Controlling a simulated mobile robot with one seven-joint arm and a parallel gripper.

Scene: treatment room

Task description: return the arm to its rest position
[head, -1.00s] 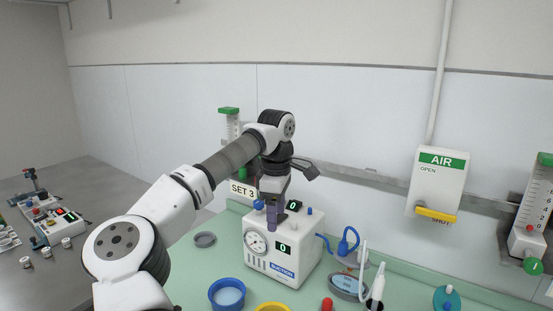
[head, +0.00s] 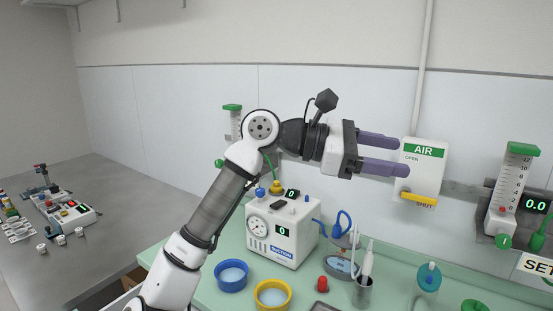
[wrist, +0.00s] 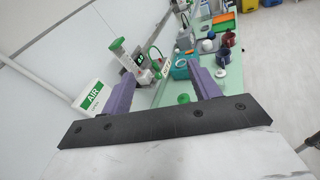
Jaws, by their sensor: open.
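My arm is raised over the green counter in the head view, bent at the elbow. My gripper (head: 378,154) points to the right, its two purple fingers apart and nothing between them. It is in the air in front of the wall, left of the AIR box (head: 424,166), whose lower left part the fingers overlap or come close to in the picture. In the wrist view the purple fingers of my gripper (wrist: 162,92) are spread wide, with the AIR box (wrist: 92,98) outside the left finger. I cannot tell how far the fingertips are from the box.
A white suction unit (head: 283,238) stands on the counter (head: 200,250) below my arm. A blue bowl (head: 231,275), a yellow bowl (head: 272,293), a red knob-like piece (head: 322,284) and a steel cup (head: 362,293) stand near it. A flowmeter (head: 513,190) is on the wall at right.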

